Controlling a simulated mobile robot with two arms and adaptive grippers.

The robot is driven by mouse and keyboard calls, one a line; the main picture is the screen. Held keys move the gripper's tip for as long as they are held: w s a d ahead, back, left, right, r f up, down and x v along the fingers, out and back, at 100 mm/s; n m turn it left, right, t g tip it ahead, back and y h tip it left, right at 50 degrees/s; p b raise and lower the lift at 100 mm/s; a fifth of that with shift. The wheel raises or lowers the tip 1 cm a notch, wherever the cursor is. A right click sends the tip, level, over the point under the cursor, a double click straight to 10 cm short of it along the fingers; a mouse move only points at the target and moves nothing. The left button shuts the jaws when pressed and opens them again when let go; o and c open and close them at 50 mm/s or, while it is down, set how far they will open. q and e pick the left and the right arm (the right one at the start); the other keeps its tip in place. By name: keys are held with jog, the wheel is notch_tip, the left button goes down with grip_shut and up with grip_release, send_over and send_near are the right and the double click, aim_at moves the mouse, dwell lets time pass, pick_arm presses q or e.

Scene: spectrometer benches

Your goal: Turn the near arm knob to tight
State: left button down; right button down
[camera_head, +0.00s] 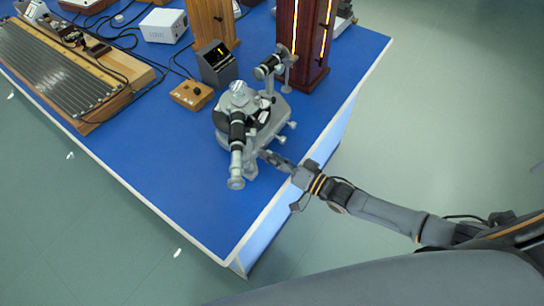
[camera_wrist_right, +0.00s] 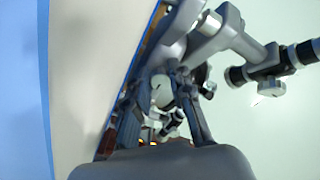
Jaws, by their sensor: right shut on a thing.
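The spectrometer (camera_head: 262,115), grey metal with black-banded tubes, stands on the blue bench near its right edge. Its near arm points toward me and ends in an eyepiece (camera_head: 236,182). My right gripper (camera_head: 264,155) reaches in from the right, low beside the near arm. In the right wrist view, my right gripper (camera_wrist_right: 168,78) has its fingers on either side of a small pale round part, which looks like the arm knob (camera_wrist_right: 161,92). It is shut on that part. The knob is hidden in the head view, and its setting cannot be read. My left gripper is out of view.
A dark red lamp housing (camera_head: 305,45) and a small black display box (camera_head: 216,64) stand behind the spectrometer. The front of the blue bench (camera_head: 190,190) is clear.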

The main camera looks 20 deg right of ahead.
dwell(0.3)
jog(key=c, duration=1.5)
grip_release()
jog(key=shift+o, duration=0.2)
jog(key=v, duration=1.2)
jog(key=shift+d, duration=0.1)
